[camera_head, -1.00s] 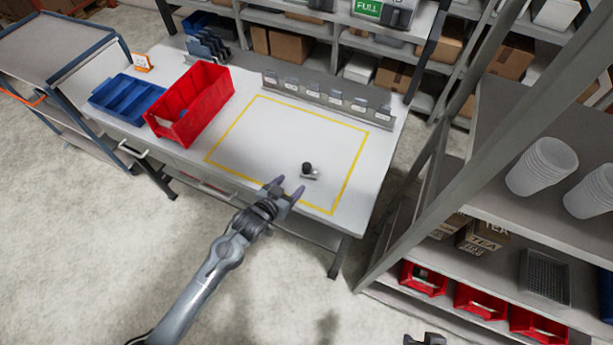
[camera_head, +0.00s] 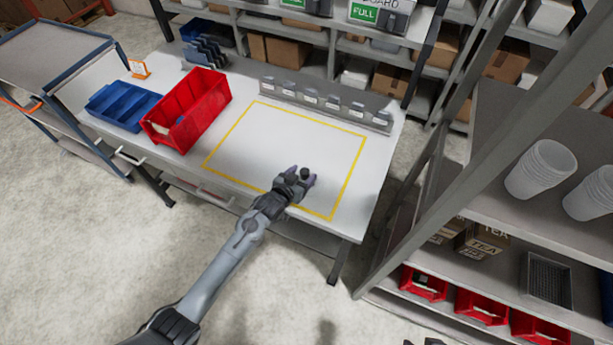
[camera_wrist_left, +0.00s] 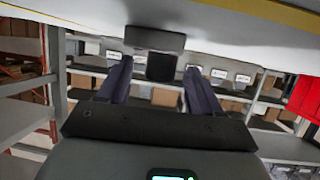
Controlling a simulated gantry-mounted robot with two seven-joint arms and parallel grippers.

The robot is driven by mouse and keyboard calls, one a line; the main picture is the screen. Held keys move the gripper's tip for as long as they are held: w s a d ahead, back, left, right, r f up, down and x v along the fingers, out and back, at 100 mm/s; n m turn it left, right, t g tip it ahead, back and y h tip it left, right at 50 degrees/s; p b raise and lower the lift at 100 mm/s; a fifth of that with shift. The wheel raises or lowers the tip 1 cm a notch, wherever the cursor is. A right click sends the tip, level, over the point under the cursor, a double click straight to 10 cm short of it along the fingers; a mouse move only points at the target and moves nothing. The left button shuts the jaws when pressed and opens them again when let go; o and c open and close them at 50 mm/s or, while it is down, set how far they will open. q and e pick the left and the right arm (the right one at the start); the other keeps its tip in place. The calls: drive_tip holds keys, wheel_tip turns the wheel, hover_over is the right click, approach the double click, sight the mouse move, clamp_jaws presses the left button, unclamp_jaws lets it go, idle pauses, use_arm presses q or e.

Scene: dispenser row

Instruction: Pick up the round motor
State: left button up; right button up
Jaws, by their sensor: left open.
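The round motor, a small dark cylinder (camera_head: 305,173) on a grey base, is on the white table inside the yellow outline, near its front side. My left gripper (camera_head: 303,177) is open at the motor, its fingers on either side. In the left wrist view, the picture is upside down; the dark motor body (camera_wrist_left: 161,67) and its grey base plate (camera_wrist_left: 155,39) show between the two spread fingers (camera_wrist_left: 158,80). I see gaps at the sides of the body. Only a dark bit of what seems my right gripper (camera_head: 433,341) shows at the bottom edge.
A red bin (camera_head: 187,122) and a blue divided tray (camera_head: 122,105) stand at the table's left. A grey labelled rail (camera_head: 325,106) runs along the back. A tall shelf (camera_head: 500,240) with cups stands right. The outlined area is otherwise clear.

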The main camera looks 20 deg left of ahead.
use_arm(q)
drive_tip(key=shift+w+f, duration=0.15)
drive_tip(key=shift+w, duration=0.15)
drive_tip(key=c, duration=1.2)
clamp_jaws()
